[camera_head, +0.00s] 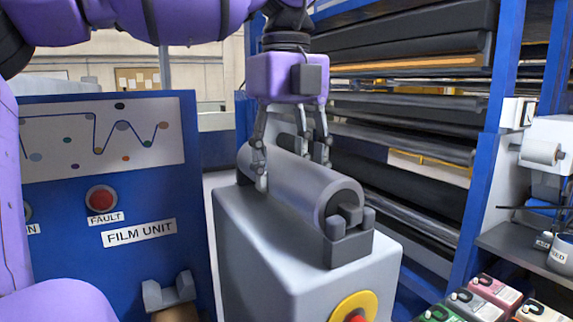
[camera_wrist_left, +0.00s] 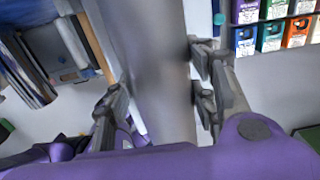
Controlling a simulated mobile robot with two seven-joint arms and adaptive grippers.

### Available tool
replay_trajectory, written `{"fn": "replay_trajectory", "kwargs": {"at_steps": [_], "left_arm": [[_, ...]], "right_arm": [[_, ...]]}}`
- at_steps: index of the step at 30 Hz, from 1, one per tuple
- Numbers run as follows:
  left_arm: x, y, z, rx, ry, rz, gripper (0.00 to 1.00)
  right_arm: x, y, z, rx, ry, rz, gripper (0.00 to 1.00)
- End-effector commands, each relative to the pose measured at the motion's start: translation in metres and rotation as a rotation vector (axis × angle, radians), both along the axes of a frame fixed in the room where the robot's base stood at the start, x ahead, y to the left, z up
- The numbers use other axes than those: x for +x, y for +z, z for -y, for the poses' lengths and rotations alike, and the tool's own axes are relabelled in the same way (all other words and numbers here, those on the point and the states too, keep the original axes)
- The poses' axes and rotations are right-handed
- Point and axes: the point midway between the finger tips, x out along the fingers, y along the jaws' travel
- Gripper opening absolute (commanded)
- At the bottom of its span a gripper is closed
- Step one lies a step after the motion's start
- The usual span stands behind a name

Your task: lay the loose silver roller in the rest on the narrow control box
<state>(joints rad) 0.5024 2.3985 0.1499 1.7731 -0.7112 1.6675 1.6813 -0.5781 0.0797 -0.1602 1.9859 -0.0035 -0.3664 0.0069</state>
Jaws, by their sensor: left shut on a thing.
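The silver roller (camera_head: 305,188) lies lengthwise above the top of the narrow grey control box (camera_head: 245,240). My left gripper (camera_head: 293,172) reaches down from above and is shut around the roller nearer its far end. In the left wrist view the roller (camera_wrist_left: 158,65) runs between the fingers of the left gripper (camera_wrist_left: 160,100). The roller's near shaft end is between the upright prongs of the dark grey rest (camera_head: 348,248) on the box. Whether it bears fully on the rest cannot be told. The far end is partly hidden by the fingers. My right gripper is not in view.
A blue film unit panel (camera_head: 80,220) with a red fault button (camera_head: 101,199) stands at left. A blue rack (camera_head: 476,150) of dark rollers stands behind at right. Coloured cartridges (camera_head: 495,295) are at lower right.

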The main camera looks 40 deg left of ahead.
Motion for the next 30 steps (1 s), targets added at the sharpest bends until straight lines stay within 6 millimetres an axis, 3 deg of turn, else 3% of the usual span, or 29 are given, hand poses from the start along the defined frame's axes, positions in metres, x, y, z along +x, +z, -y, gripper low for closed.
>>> {"fn": "replay_trajectory", "kwargs": {"at_steps": [26,27,30], "left_arm": [[0.0001,-0.0082,-0.0002,0.0,0.0,0.002,0.04],[0.0,-0.0082,-0.0002,0.0,0.0,0.002,0.56],[0.0,-0.0084,-0.0002,-0.001,0.0,0.002,0.7]], "right_arm": [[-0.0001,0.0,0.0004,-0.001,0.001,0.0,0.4],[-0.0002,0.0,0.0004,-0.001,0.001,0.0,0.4],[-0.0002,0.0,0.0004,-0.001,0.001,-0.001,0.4]]}}
